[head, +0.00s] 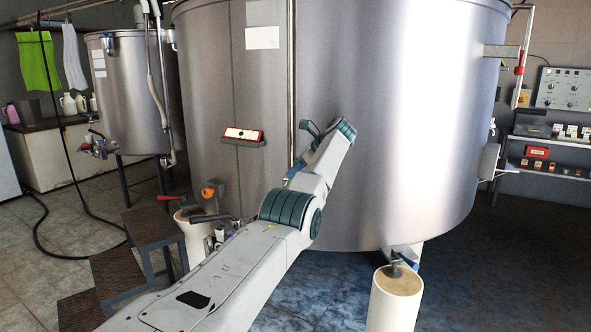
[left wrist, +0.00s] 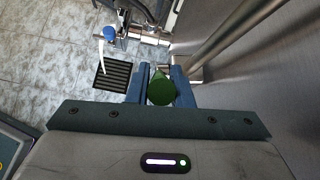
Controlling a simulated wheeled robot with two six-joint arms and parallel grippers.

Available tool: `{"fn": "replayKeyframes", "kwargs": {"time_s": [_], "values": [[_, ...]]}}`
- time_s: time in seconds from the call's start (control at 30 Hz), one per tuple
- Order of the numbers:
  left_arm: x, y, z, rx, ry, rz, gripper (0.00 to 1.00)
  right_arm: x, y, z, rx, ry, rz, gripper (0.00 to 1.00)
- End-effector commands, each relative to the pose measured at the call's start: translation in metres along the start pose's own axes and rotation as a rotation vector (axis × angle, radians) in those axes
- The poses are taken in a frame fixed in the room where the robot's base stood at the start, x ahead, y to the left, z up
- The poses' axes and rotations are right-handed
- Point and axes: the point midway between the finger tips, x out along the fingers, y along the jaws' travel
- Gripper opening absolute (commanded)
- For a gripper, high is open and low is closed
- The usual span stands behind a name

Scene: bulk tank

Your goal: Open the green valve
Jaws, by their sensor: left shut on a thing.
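The green valve's handle (left wrist: 161,91) shows in the left wrist view as a rounded green piece between the two blue fingers of my left gripper (left wrist: 164,84). The gripper is shut on it, with a finger on each side. In the head view the left forearm hides most of the gripper and the valve; only a small blue and green bit shows beside the vertical pipe on the big tank's front. I cannot tell how far the handle is turned. My right gripper is in neither view.
The big steel tank (head: 400,120) stands right behind the arm. A metal pipe (left wrist: 232,38) runs close beside the gripper. A blue-handled valve (left wrist: 110,33) and a floor drain (left wrist: 113,75) lie beyond. Brown steps (head: 150,228) stand at the left, a white post (head: 393,305) at front.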

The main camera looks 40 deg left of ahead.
Motion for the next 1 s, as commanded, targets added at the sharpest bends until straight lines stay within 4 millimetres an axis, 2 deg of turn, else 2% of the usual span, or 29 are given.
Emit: {"fn": "replayKeyframes", "kwargs": {"time_s": [0.33, 0.37, 0.47, 0.77, 0.87, 1.0], "values": [[0.001, 0.0, 0.0, -0.001, 0.0, 0.001, 0.0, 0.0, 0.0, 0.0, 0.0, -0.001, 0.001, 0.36], [0.001, 0.0, 0.0, -0.001, 0.0, 0.001, 0.23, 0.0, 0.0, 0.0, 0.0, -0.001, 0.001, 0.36], [0.0, 0.0, 0.0, -0.001, 0.0, 0.001, 0.41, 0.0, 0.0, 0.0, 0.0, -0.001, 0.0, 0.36], [-0.002, 0.0, 0.0, -0.001, 0.0, -0.001, 0.41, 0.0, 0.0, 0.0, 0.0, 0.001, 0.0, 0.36], [-0.011, -0.001, 0.0, -0.001, 0.001, -0.002, 0.41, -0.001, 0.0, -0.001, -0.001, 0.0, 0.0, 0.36], [-0.036, -0.001, 0.001, -0.001, 0.002, -0.003, 0.41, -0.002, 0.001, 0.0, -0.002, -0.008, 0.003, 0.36]]}}
